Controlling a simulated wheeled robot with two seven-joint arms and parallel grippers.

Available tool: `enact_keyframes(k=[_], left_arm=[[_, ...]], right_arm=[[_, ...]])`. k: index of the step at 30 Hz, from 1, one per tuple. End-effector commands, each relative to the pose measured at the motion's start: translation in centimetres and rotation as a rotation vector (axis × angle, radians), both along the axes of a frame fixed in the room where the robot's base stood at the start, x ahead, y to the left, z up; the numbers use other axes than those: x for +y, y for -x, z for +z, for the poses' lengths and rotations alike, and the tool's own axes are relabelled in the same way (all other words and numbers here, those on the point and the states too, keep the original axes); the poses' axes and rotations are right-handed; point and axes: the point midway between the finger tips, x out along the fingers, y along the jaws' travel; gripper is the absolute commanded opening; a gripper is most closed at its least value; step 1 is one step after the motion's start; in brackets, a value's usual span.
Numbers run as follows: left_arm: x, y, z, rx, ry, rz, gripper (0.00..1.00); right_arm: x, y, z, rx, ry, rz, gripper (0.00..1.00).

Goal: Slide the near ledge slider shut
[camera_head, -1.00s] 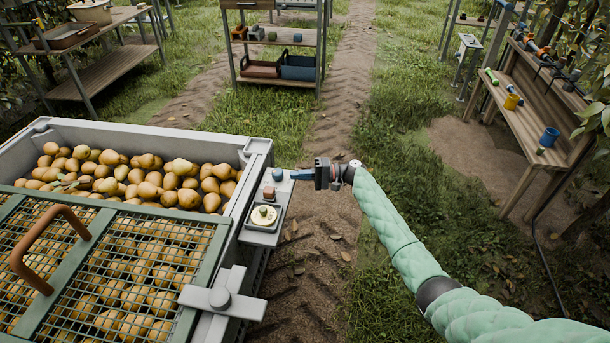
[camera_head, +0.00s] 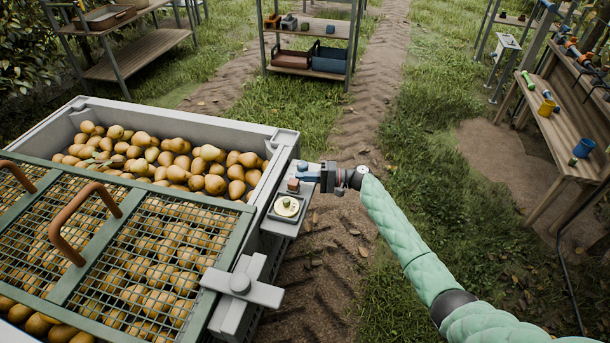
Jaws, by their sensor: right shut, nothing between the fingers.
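A narrow grey ledge (camera_head: 276,225) runs along the right side of the pear bin. On it sit a blue block (camera_head: 302,166), a red-brown block (camera_head: 293,185) and a round cream dial (camera_head: 287,206) on a dark-edged plate. I cannot tell for sure which block is the near slider, nor how far it stands along its travel. My left gripper is not in view.
The grey bin (camera_head: 190,112) holds many pears under a green mesh lid (camera_head: 142,208) with brown handles. A grey cross-shaped knob (camera_head: 241,283) juts out at its near right corner. Shelves (camera_head: 311,65) stand ahead, a wooden bench (camera_head: 560,135) at right. The dirt track is clear.

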Motion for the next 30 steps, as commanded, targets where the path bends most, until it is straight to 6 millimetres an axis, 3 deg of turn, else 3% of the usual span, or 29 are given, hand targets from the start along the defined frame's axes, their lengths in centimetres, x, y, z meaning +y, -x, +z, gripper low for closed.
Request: enact_keyframes(k=[8,18,30], left_arm=[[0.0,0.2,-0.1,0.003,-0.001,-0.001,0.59],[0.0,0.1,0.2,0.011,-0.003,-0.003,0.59],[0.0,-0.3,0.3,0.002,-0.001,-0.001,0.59]], right_arm=[[0.1,0.3,-0.1,0.001,0.0,0.0,0.0],[0.9,2.8,0.0,0.0,0.001,-0.001,0.0],[1.0,2.9,-0.1,0.001,0.0,0.002,0.0]])
